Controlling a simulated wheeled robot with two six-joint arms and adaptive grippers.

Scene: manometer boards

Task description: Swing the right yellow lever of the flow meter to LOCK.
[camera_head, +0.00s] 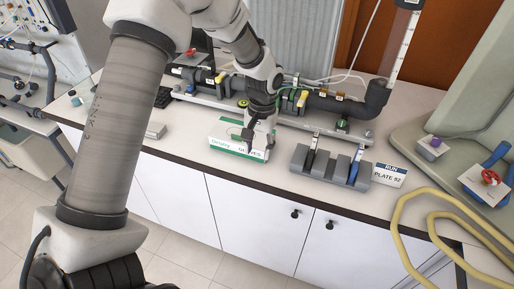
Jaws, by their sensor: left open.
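The flow meter (330,101) is a dark pipe run on a pale base along the back of the bench. Its right yellow lever (302,98) stands up from the pipe, just right of my left arm's wrist. Another yellow lever (220,77) is farther left on the same pipe. The LOCK marking is too small to read. My left gripper (257,142) is open and points down in front of the pipe, over the glove box, left of and nearer than the right lever. My wrist hides part of the pipe between the levers. My right gripper is not in view.
A white and green glove box (225,146) lies under my left gripper. A grey rack (325,168) with black and blue clips stands to its right, beside a PLATE 92 sign (389,174). A clear tube (403,45) rises at right. A yellow hose (398,218) loops at front right.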

